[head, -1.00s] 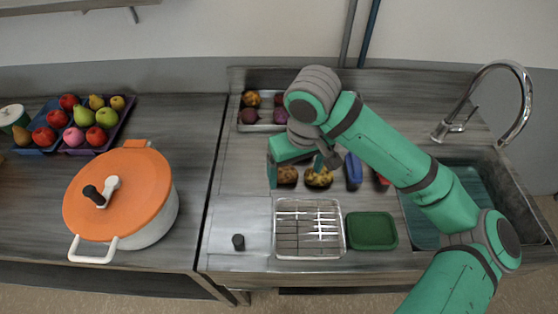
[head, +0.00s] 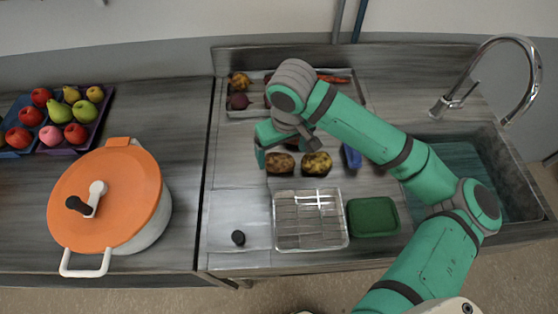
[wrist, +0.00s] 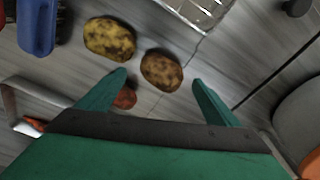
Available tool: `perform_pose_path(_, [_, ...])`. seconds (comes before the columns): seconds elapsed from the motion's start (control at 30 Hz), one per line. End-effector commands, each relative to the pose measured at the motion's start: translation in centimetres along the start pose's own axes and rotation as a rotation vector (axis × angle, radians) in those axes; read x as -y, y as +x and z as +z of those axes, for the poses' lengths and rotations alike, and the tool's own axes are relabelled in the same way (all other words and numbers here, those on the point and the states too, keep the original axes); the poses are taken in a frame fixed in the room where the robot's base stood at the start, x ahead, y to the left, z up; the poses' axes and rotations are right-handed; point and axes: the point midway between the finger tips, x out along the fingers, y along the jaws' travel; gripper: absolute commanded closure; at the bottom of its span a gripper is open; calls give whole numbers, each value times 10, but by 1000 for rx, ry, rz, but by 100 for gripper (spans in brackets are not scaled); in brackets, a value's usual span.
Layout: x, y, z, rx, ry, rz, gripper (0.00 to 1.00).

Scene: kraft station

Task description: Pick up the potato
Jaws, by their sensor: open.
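Two potato-like vegetables lie side by side on the grey counter. The browner potato (head: 280,164) is on the left in the head view, and the yellower, dark-blotched potato (head: 317,163) is on its right. In the wrist view the brown potato (wrist: 161,70) lies just beyond the fingertips, in line with the gap between them. The yellow potato (wrist: 109,38) lies farther out to the left. My gripper (head: 287,149) is open and empty above and behind the brown potato. Its two green fingers (wrist: 159,78) are apart in the wrist view. Contact with the potato is not visible.
A wire rack (head: 283,237) and a green container (head: 372,217) stand in front. A blue object (head: 351,157) lies to the right. A vegetable tray (head: 248,112) is behind. An orange-lidded pot (head: 125,195) stands left. The sink (head: 462,165) is at the right.

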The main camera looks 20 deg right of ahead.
Motion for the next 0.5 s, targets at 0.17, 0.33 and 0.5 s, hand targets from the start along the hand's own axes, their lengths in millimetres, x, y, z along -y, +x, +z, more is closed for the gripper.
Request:
perform_pose_path(0.17, [3, 25, 0, 2, 0, 0, 15])
perform_pose_path(0.33, [3, 43, 0, 1, 1, 0, 15])
perform_pose_path(0.5, [4, 47, -1, 0, -1, 0, 15])
